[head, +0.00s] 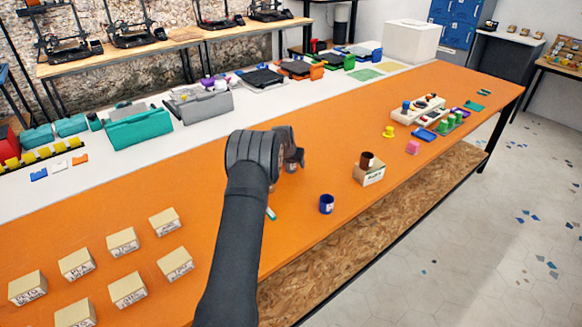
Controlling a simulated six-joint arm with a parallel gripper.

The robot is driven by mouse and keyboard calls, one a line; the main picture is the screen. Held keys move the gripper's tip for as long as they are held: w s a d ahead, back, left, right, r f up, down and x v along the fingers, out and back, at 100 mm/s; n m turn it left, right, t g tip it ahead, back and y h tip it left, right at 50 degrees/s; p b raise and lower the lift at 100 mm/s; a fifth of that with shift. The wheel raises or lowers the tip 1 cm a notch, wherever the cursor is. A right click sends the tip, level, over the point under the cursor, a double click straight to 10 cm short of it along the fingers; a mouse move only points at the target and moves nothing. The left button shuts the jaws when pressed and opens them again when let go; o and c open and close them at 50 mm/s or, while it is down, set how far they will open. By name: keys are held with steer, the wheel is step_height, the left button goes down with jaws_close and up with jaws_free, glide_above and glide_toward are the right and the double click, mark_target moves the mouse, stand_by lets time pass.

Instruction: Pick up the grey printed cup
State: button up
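My gripper (294,157) is low over the orange table, just right of my dark wrist. A small grey thing, which looks like the grey printed cup (291,168), shows at its fingers and is mostly hidden by them. I cannot tell whether the fingers are open around it or shut on it, or whether it touches the table. A dark blue cup (326,204) with a pale label stands upright to the right and nearer. A brown cup (367,160) stands on a labelled cardboard box (370,174) farther right.
Several labelled blocks (123,242) stand at the lower left of the orange table (215,190). A small teal and white piece (271,214) lies beside my arm. A yellow piece (389,132), a pink piece (412,147) and a white rack (418,110) lie at the right.

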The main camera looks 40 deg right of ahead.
steer(key=c, duration=0.9)
steer(key=shift+o, duration=0.2)
steer(key=shift+r, duration=0.1)
